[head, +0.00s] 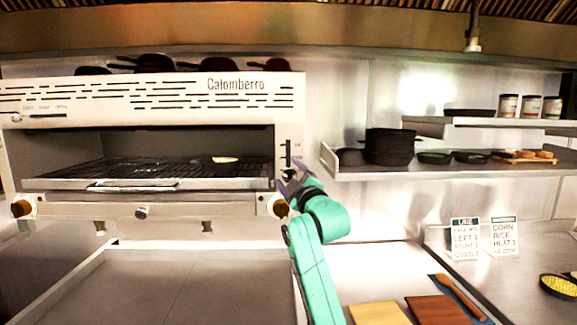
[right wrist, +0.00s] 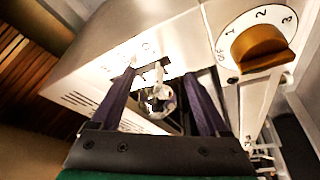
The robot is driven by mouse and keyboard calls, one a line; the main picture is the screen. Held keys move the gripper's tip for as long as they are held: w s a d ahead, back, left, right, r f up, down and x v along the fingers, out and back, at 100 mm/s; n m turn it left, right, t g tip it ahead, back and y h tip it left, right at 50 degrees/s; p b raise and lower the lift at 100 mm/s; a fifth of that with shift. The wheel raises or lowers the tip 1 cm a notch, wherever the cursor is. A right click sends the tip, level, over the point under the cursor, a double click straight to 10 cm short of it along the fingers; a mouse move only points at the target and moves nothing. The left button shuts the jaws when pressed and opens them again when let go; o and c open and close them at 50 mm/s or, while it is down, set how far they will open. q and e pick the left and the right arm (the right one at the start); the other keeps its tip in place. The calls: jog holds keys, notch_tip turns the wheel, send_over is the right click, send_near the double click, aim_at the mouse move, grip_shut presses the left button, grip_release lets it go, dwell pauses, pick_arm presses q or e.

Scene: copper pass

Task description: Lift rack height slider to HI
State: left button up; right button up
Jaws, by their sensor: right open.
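The rack height slider shows as a dark upright slot (head: 288,152) on the right front post of the Calomberro broiler (head: 235,102). Small lettering beside the slot's top is too small to read surely. A shiny knob (right wrist: 160,98) sits between my right gripper's fingers (right wrist: 159,76) in the right wrist view, with a gap on each side. In the head view my right gripper (head: 291,177) has purple fingers open around the slot's lower end and partly hides the knob there. My left gripper is not in view.
A brass dial (right wrist: 262,48) numbered 1 to 3 is close beside the gripper. The wire rack (head: 130,170) in the broiler holds a pale flat item (head: 225,160). A shelf (head: 400,172) with dark pots stands to the right. The counter (head: 185,285) below is clear.

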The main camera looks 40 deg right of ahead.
jog(key=shift+s+a+r, duration=0.1)
jog(key=shift+s+r, duration=0.05)
jog(key=shift+s, duration=0.05)
jog(key=shift+c, duration=0.2)
grip_shut()
dwell(1.1)
